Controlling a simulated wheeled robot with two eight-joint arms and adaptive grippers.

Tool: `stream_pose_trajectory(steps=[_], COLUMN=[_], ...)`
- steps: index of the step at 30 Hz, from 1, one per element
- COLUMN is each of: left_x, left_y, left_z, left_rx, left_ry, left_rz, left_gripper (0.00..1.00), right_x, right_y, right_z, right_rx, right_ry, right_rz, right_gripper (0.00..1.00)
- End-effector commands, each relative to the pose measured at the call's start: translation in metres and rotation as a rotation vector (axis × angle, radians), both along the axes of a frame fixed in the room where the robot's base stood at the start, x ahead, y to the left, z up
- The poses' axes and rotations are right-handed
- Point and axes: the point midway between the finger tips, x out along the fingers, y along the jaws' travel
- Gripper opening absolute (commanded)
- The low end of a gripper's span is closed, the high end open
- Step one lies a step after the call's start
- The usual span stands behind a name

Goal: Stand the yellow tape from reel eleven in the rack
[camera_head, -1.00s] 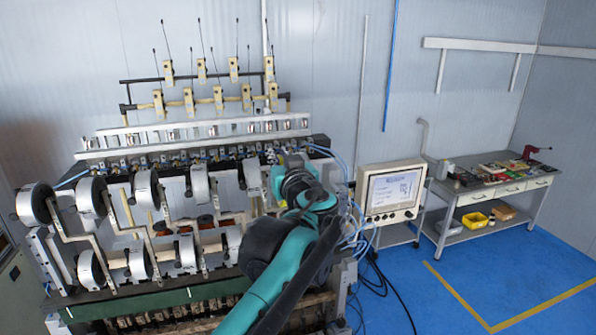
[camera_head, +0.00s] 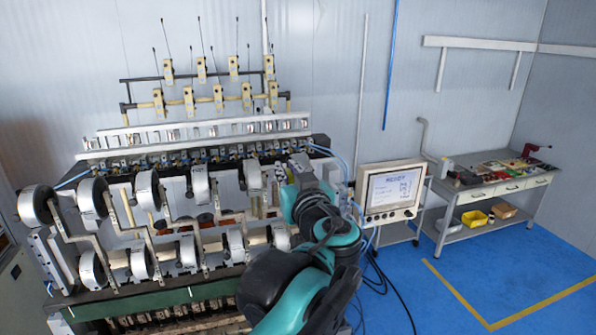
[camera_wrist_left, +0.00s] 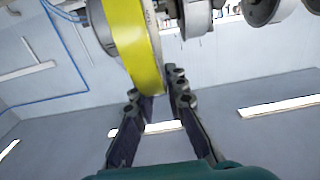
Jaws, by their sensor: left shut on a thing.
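In the left wrist view a yellow tape roll (camera_wrist_left: 138,45) stands edge-on between the fingers of my left gripper (camera_wrist_left: 155,86). The gripper is shut on its lower rim. A pale round face shows along the roll's left side; I cannot tell whether the roll is clear of its reel holder. Several white reels (camera_head: 200,184) sit on the winder's arms; no reel numbers are readable. I cannot make out the rack. My right gripper is not in view.
A control screen (camera_head: 393,191) on a stand is just right of my arm. A workbench (camera_head: 490,185) with small tools, drawers and a yellow bin (camera_head: 474,218) stands at the right. Blue floor (camera_head: 500,272) is open in front of it. Cables lie below the screen.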

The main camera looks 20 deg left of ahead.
Motion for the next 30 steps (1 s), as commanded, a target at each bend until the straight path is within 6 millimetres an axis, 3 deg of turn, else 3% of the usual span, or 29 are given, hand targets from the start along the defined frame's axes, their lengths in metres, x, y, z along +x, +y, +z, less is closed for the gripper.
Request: stream_pose_trajectory(steps=[30], left_x=[-0.062], left_y=[-0.043], left_z=[0.001], left_rx=[0.000], left_ry=[0.000], left_rz=[-0.003], left_gripper=[0.00], right_x=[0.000], right_y=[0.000], right_z=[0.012], right_rx=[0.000], right_ry=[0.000], right_rz=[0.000], right_gripper=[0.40])
